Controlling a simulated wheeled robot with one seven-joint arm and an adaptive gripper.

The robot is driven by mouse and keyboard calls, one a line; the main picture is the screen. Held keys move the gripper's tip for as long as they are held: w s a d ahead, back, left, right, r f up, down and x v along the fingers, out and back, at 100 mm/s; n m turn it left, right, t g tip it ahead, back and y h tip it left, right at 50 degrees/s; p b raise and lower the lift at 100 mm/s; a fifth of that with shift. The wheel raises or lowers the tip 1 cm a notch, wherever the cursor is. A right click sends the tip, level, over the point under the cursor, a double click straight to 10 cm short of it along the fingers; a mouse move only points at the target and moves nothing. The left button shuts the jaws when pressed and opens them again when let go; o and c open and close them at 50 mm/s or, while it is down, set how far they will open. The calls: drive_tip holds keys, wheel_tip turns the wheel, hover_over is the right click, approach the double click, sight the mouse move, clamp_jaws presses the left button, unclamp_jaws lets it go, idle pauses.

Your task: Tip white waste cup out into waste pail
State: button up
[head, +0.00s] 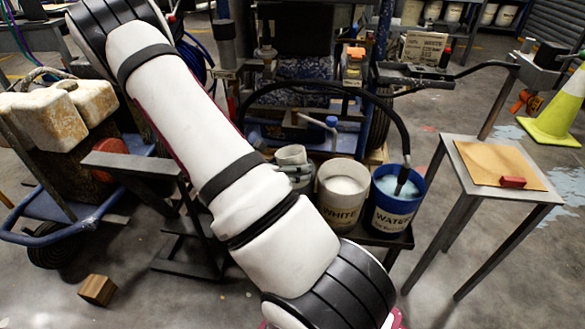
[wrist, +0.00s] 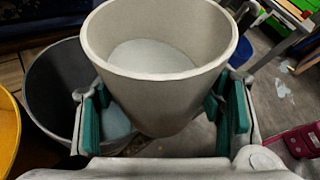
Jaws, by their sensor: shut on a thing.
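The white cup (wrist: 155,95) is between the green-padded fingers of my gripper (wrist: 160,115) in the wrist view. It looks roughly upright, with pale white material (wrist: 153,56) inside. In the head view the cup (head: 291,154) shows small beside my arm, just left of the bucket marked WHITE. My gripper (head: 296,175) is partly hidden by my arm there. A dark grey pail (wrist: 45,88) stands left of and below the cup in the wrist view, partly hidden by a finger. I cannot tell for sure whether it is the waste pail.
The WHITE bucket (head: 342,205) and blue WATER bucket (head: 393,212) stand close together on a low dark stand. A hose or handle reaches into the WATER bucket. A side table (head: 470,155) with a board and red block stands to the right. A yellow container (wrist: 8,130) edges the wrist view.

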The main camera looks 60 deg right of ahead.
drive_tip(key=shift+s+a+n+g+p, duration=0.1)
drive_tip(key=shift+s+n+g+p, duration=0.35)
drive_tip(key=shift+n+g+p, duration=0.45)
drive_tip(key=n, duration=0.1)
drive_tip(key=n+g, duration=0.1)
drive_tip(key=shift+s+f+n+b, duration=0.2)
drive_tip(key=shift+n+b, duration=0.1)
drive_tip(key=shift+b, duration=0.05)
drive_tip(key=shift+r, duration=0.15)
drive_tip(key=shift+w+a+n+g+p, duration=0.1)
drive_tip(key=shift+a+n+g+p, duration=0.1)
drive_tip(key=shift+n+g+p, duration=0.2)
idle(1.1)
drive_tip(key=shift+n+g+p, duration=0.4)
drive_tip(key=shift+n+p, duration=0.3)
drive_tip(key=shift+p, duration=0.1)
idle(4.1)
